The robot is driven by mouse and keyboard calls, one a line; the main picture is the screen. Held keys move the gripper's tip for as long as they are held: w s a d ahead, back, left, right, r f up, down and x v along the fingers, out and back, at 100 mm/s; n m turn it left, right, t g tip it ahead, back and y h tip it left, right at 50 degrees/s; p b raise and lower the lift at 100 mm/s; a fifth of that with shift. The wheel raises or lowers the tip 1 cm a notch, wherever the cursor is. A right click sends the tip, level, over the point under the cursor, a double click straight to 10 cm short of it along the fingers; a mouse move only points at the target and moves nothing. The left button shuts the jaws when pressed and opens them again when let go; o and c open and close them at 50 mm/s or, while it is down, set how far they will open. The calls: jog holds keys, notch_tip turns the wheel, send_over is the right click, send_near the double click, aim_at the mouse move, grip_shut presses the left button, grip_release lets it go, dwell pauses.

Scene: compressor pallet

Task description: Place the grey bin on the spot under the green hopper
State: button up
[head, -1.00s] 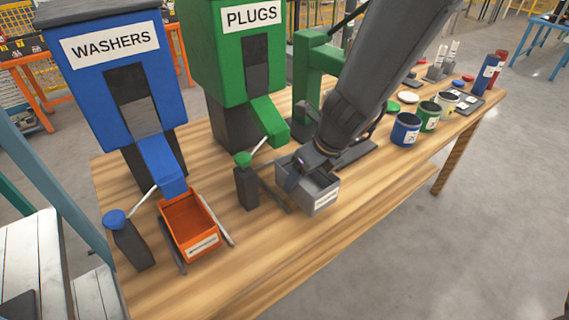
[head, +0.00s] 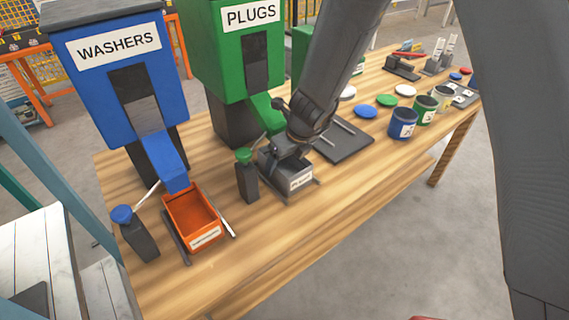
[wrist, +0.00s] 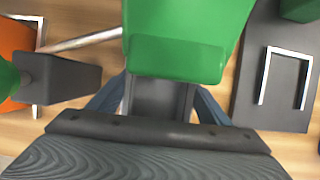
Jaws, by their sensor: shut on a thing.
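The grey bin (head: 301,183), with a white label on its front, is low at the table top, in front of and below the chute (head: 266,112) of the green hopper (head: 226,60) marked PLUGS. My gripper (head: 286,150) is shut on the bin from above. In the wrist view, the green chute (wrist: 176,50) covers part of the bin (wrist: 160,97), which shows as a grey strip beneath it. Rail ends show beside the bin in the head view. I cannot tell whether its base touches the table.
A green-topped lever post (head: 247,182) stands close left of the bin. An orange bin (head: 190,215) sits under the blue WASHERS hopper (head: 118,70). A dark plate (head: 345,143) lies to the right, with several cans beyond. The table's front strip is clear.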

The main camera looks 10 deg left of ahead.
jog(key=shift+f, duration=0.1)
jog(key=o, duration=1.1)
jog(key=shift+r, duration=0.35)
jog(key=p+v, duration=0.5)
jog(key=v, duration=0.7)
jog(key=s+d+r+n+h, duration=0.1)
jog(key=s+d+n, duration=0.3)
jog(key=d+n, duration=0.4)
jog(key=s+d+r+n+h, duration=0.1)
jog(key=s+d+n, duration=0.3)
jog(key=d+n, duration=0.5)
jog(key=s+d+r+n+g+h, duration=0.1)
jog(key=s+d+r+n, duration=0.2)
jog(key=d+n, duration=0.6)
jog(key=s+d, duration=0.2)
jog(key=d, duration=0.1)
jog(key=shift+r, duration=0.3)
